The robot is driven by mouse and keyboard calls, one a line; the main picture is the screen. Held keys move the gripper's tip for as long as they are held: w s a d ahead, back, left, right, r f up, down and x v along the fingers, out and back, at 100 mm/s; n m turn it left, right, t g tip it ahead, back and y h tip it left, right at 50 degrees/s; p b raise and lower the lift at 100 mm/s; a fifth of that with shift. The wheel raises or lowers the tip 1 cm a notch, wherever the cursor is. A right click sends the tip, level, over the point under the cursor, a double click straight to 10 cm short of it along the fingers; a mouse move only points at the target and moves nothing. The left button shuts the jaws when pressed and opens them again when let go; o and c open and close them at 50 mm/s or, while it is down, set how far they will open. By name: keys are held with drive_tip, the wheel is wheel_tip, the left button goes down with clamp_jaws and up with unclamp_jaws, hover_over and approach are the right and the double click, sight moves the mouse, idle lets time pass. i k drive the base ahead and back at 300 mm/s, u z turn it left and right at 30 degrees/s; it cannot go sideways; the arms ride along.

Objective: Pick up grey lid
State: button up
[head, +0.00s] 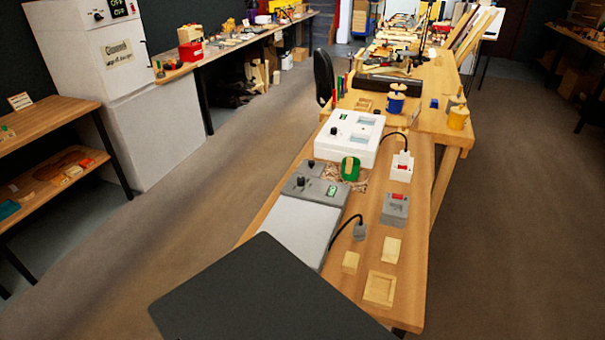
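No single thing is plainly recognisable as the grey lid. A light grey flat panel (291,231) lies on the near left part of the bench, against a grey unit (313,189) with knobs and a small green display. I cannot tell whether this panel is a separate lid or part of the unit. A dark grey flat slab (270,297) fills the lower middle of the head view and hides the bench's near left corner. I cannot tell whether it is a lid or part of my body. My gripper is not in view.
On the wooden bench (419,224) stand a grey box with a red switch (395,211), small wooden blocks (392,249), a wooden tray (380,289), a green object (350,169) and a white unit (348,140). A black cable crosses the bench. The floor (505,240) on the right is clear.

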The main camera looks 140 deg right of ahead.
sight(308, 168)
drive_tip(key=i, duration=2.9)
drive_tip(key=z, duration=5.4)
drive_tip(key=i, duration=2.75)
